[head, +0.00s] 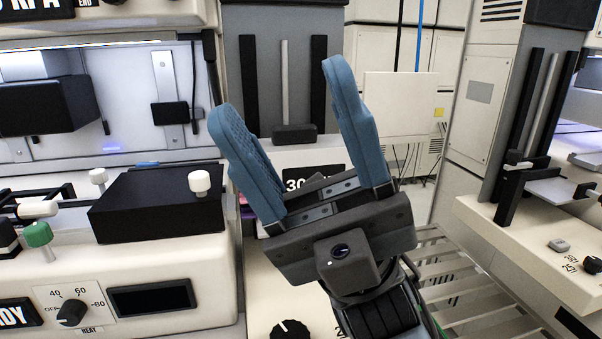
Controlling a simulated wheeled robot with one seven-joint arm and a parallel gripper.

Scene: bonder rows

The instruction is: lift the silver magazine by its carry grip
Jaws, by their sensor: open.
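My gripper (282,93) is in the middle of the head view, tilted, with its two blue fingers pointing up and spread wide apart. It is open, with nothing between the fingers. I cannot make out a silver magazine or its carry grip in this view. My gripper and wrist hide part of the machine behind them.
A cream bonder with a black block (158,204), white knobs and a green knob (38,234) stands at left. Behind my gripper is a grey column (228,60) with dark rails. Another machine (530,225) stands at right. A slatted rack (455,275) lies lower right.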

